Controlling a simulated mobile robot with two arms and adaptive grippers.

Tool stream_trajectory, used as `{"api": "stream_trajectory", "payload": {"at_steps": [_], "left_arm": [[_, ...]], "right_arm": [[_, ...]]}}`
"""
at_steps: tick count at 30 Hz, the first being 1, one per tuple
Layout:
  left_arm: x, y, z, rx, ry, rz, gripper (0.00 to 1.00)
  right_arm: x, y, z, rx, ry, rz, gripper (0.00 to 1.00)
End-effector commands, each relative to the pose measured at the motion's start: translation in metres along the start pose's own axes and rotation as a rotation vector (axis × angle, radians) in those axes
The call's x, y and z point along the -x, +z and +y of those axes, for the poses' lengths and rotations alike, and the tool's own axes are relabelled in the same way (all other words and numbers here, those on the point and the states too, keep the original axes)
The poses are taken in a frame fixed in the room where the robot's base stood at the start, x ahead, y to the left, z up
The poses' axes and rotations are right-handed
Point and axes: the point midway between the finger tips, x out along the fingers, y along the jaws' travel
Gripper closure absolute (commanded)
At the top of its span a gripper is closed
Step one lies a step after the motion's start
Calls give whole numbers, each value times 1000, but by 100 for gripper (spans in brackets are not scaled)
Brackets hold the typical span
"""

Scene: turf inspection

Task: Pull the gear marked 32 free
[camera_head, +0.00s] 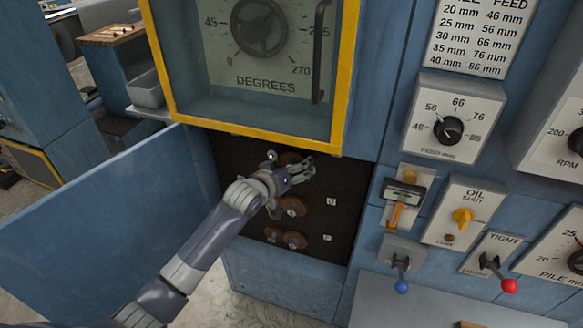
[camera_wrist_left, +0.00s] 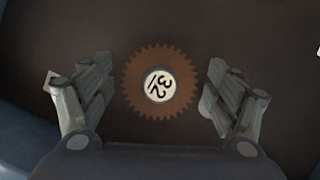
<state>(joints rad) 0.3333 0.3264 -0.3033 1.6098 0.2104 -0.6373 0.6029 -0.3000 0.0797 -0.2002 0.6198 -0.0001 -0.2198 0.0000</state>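The gear marked 32 (camera_wrist_left: 134,80) is a brown toothed disc with a pale round centre, seen face-on in the left wrist view. My left gripper (camera_wrist_left: 161,68) is open, with one finger on each side of the gear and a visible gap to both. In the head view my left gripper (camera_head: 299,172) reaches into a dark recess below the yellow-framed window. It covers part of a brown gear there, and I cannot tell from that view which gear it is. My right gripper is in neither view.
Other brown gears (camera_head: 293,206) sit lower in the recess, beside small pale labels (camera_head: 331,201). An open blue door (camera_head: 110,215) stands left of my left arm. The yellow frame (camera_head: 250,133) borders the recess above. Knobs and levers (camera_head: 401,286) fill the panel at right.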

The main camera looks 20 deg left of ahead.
Motion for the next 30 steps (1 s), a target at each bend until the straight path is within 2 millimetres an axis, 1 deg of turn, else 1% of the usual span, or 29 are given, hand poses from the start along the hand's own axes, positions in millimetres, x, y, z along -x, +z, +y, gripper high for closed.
{"api": "stream_trajectory", "payload": {"at_steps": [1,6,8,9,12,19,30], "left_arm": [[0,0,0,0,0,0,29],[0,0,0,0,0,0,67],[0,0,0,0,0,0,67],[0,0,0,0,0,0,44],[0,0,0,0,0,0,63],[2,0,0,0,-1,0,63],[12,4,0,0,0,0,63]], "right_arm": [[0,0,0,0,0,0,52],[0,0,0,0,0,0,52],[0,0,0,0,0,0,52],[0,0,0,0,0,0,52],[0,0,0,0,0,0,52],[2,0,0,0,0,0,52],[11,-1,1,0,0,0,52]]}}
